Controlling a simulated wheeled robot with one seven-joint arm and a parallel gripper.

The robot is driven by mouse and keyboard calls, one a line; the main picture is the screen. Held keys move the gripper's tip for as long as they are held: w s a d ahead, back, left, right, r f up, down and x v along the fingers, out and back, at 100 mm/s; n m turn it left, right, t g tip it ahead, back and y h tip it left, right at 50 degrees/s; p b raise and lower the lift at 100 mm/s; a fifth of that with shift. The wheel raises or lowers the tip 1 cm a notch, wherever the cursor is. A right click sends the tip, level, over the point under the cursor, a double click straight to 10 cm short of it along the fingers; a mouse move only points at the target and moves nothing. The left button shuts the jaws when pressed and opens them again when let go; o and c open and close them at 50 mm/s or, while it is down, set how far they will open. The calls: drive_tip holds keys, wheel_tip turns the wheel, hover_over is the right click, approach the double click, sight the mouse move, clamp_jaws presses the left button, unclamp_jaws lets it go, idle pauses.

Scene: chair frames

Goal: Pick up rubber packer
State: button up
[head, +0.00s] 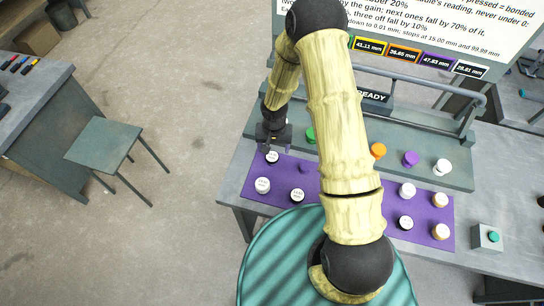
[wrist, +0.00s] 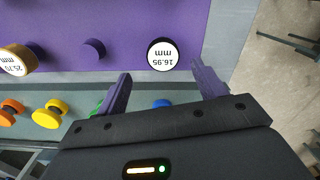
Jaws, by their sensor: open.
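Several short round pieces with labelled tops stand on a purple mat (head: 281,171); I cannot tell by name which is the rubber packer. A black-sided piece with a white top reading 16.95 mm (wrist: 162,55) lies just ahead of my gripper (wrist: 161,71), about between its two purple fingertips. The gripper is open and empty, and no contact shows. In the head view my gripper (head: 273,143) hangs over the mat's far left corner, close above a white-topped piece (head: 272,157). A small purple piece (wrist: 94,48) and a gold-brown piece reading 25.70 mm (wrist: 14,66) stand to the left.
Coloured knobs, including orange (head: 378,150), purple (head: 411,158) and white (head: 442,167), line a grey-green fixture behind the mat. A READY display (head: 373,96) stands above. My arm hides the mat's middle.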

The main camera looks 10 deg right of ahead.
sight(272, 155)
drive_tip(key=shift+w+a+f+p, duration=0.15)
drive_tip(key=shift+f+p, duration=0.25)
drive_tip(key=shift+f, duration=0.75)
drive_tip(key=shift+w+a+f+p, duration=0.1)
drive_tip(key=shift+f+p, duration=0.25)
drive_tip(key=shift+f, duration=0.8)
drive_tip(key=shift+s, duration=0.1)
drive_tip(key=shift+c, duration=0.2)
drive_tip(key=c, duration=1)
